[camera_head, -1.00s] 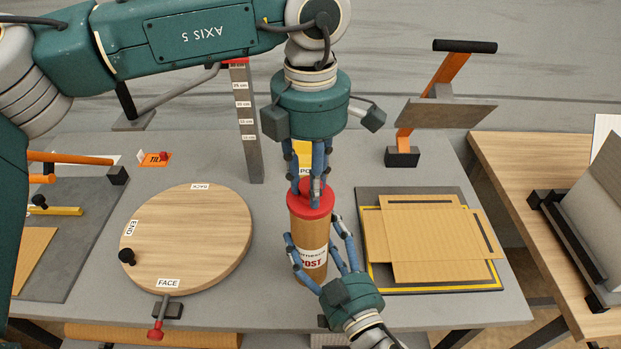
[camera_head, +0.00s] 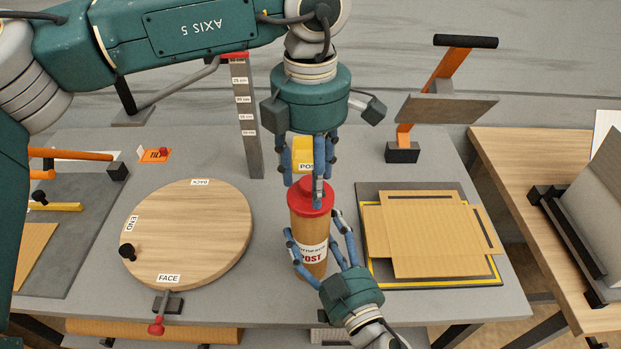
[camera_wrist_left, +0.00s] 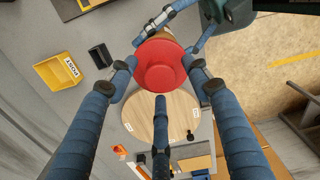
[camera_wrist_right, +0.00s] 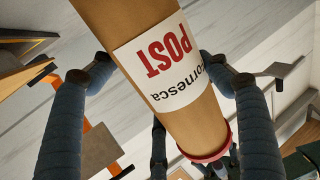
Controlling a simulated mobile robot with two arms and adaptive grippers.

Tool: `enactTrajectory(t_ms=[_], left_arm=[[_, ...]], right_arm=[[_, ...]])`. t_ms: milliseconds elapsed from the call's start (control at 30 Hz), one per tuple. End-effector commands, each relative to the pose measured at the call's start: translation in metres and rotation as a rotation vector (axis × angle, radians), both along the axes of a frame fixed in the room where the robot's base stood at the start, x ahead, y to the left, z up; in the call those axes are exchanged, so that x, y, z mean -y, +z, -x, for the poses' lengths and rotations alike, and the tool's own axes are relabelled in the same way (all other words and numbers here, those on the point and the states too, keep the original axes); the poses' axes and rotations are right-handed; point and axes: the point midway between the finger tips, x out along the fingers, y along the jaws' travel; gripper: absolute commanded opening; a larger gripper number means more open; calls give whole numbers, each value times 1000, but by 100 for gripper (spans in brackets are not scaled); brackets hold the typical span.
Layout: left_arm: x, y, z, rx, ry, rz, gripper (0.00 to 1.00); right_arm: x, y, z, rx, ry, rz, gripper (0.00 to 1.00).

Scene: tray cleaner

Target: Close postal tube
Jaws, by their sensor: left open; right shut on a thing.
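The brown postal tube (camera_head: 307,238) stands nearly upright near the middle of the grey table, its label reading POST. The red cap (camera_head: 311,194) sits on its top end; how deeply it is seated I cannot tell. My right gripper (camera_head: 318,246) is shut around the tube's side, and the tube also fills the right wrist view (camera_wrist_right: 165,75). My left gripper (camera_head: 315,178) is open just above the cap, pointing down. In the left wrist view the cap (camera_wrist_left: 160,68) lies between its spread fingers, and a gap shows at the sides.
A round wooden turntable (camera_head: 188,235) lies left of the tube. A stack of flat cardboard (camera_head: 420,237) lies to the right. A marked upright scale (camera_head: 244,120) and a yellow bin (camera_head: 302,150) stand behind.

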Motion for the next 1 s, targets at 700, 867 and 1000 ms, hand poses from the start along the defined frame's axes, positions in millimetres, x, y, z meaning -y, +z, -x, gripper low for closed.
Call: enactTrajectory(t_ms=[700, 867, 1000], left_arm=[[0, 109, 0, 0, 0, 0, 49], [0, 109, 0, 0, -1, 0, 49], [0, 109, 0, 0, -1, 0, 49]], right_arm=[[0, 1, 0, 2, 0, -1, 29], [0, 1, 0, 2, 0, -1, 29], [0, 1, 0, 2, 0, -1, 88]])
